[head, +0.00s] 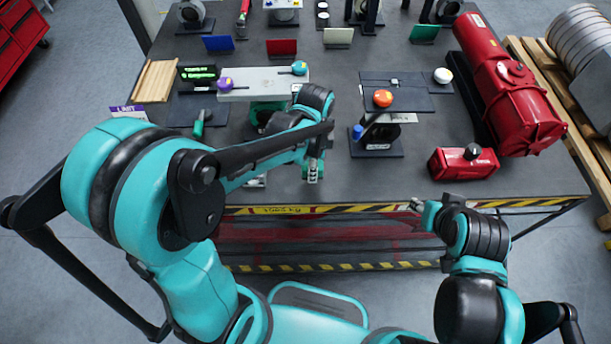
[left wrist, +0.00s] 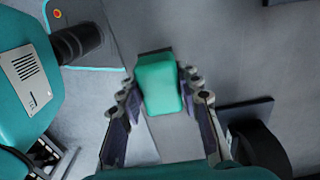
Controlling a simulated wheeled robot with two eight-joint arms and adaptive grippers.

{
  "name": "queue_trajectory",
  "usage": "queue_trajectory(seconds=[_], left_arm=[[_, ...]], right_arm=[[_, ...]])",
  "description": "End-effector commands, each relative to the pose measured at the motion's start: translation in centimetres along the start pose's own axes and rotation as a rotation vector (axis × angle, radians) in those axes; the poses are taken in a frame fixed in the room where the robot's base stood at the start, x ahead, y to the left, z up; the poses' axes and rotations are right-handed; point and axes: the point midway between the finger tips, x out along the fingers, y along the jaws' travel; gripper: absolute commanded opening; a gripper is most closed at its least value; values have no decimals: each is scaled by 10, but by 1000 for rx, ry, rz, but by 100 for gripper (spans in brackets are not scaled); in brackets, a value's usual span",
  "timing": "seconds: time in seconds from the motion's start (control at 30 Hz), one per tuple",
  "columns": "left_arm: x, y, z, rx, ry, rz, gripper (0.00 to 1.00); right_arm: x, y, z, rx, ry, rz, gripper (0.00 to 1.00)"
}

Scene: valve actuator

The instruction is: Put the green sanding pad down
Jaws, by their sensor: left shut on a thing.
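The green sanding pad (left wrist: 158,84) is a green block between the two fingers of my left gripper (left wrist: 163,105) in the left wrist view. The gripper is shut on it. In the head view my left gripper (head: 313,170) points down near the front edge of the grey workbench (head: 345,182). I cannot make out the pad there. My right gripper (head: 428,212) is by the bench's front edge, right of the middle, and its fingers are too small to judge.
A stand with an orange knob (head: 382,98) is right of my left gripper. A light grey plate with knobs (head: 262,84) lies behind it. A red valve actuator (head: 508,90) and a red box (head: 463,163) are at right. Upright coloured plates, one green (head: 424,34), line the back.

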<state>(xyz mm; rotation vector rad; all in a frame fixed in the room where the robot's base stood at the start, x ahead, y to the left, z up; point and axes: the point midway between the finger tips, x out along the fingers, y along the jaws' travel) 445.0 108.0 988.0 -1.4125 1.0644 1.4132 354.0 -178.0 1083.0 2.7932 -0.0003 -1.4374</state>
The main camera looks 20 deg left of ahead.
Motion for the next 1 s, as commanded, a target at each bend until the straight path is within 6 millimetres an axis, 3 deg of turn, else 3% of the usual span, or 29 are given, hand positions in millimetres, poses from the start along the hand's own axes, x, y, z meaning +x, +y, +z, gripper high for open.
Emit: queue_trajectory(seconds=[0.2,0.33,0.53,1.0], left_arm=[[16,-17,19,-1,0,0,7],[24,-18,20,1,0,0,7],[55,-18,20,1,0,0,7],[63,-17,20,0,0,0,7]], right_arm=[[6,0,4,0,0,0,40],[9,0,6,0,0,0,40],[19,0,14,0,0,0,40],[24,0,17,0,0,0,40]])
